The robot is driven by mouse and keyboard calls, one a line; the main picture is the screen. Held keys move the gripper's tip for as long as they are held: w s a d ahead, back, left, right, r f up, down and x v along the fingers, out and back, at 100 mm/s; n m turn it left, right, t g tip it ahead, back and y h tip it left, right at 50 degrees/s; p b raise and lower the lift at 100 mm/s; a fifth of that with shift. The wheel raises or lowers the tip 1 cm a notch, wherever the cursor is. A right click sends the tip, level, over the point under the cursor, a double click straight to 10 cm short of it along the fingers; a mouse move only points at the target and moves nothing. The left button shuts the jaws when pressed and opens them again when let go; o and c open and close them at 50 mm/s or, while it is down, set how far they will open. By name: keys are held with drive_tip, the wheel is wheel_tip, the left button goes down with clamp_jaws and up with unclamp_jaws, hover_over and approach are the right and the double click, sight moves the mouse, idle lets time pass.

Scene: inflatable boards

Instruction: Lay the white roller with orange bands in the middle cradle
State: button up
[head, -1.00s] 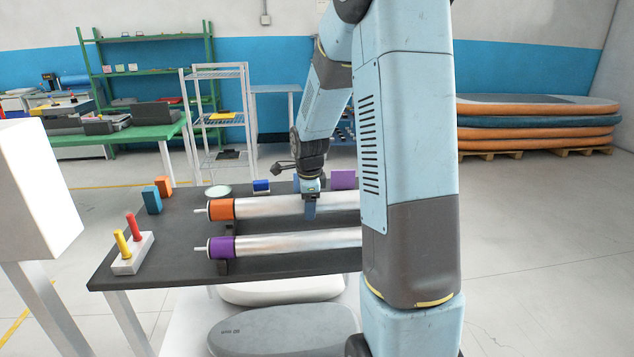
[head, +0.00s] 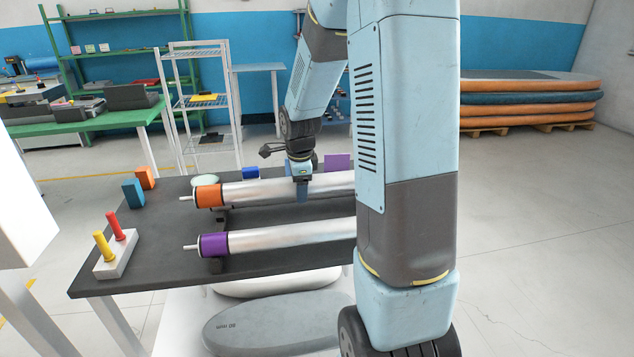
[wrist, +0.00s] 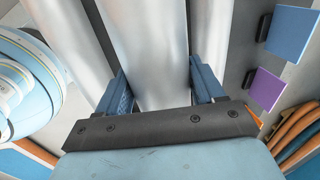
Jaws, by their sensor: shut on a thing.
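The white roller with orange bands (head: 250,193) lies lengthwise over the dark table, its orange left end (head: 209,196) in view. Its right end is hidden behind my arm. My gripper (head: 302,194) comes down on it from above. In the wrist view my gripper (wrist: 163,92) is shut on its pale barrel (wrist: 145,55), one blue finger on each side. A white roller with a purple band (head: 290,233) lies parallel in front of it. A dark support (head: 216,265) shows under its purple end. I cannot tell the middle cradle apart, nor whether the held roller touches a support.
On the table (head: 130,262) stand a white block with red and yellow pegs (head: 115,255), teal (head: 133,193) and orange blocks (head: 146,178), a blue block (head: 250,173) and a purple one (head: 338,161). Stacked boards (head: 530,100) lie at the back right. Open floor is right of my arm.

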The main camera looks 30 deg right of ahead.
drive_tip(key=shift+d+f, duration=0.2)
drive_tip(key=shift+f, duration=0.4)
drive_tip(key=shift+d+f, duration=0.15)
drive_tip(key=shift+f, duration=0.4)
drive_tip(key=shift+s+x, duration=0.1)
drive_tip(key=shift+x, duration=0.75)
drive_tip(key=shift+s+x, duration=0.15)
drive_tip(key=shift+x, duration=0.7)
drive_tip(key=shift+a, duration=0.1)
drive_tip(key=shift+s+x, duration=0.15)
drive_tip(key=shift+x, duration=0.6)
drive_tip(key=shift+s+x, duration=0.15)
drive_tip(key=shift+x, duration=0.6)
idle(0.3)
drive_tip(key=o, duration=1.8)
drive_tip(key=shift+s, duration=0.1)
drive_tip(key=v, duration=1.3)
drive_tip(key=shift+a+r, duration=0.1)
drive_tip(key=shift+a, duration=0.05)
drive_tip(key=shift+r, duration=0.2)
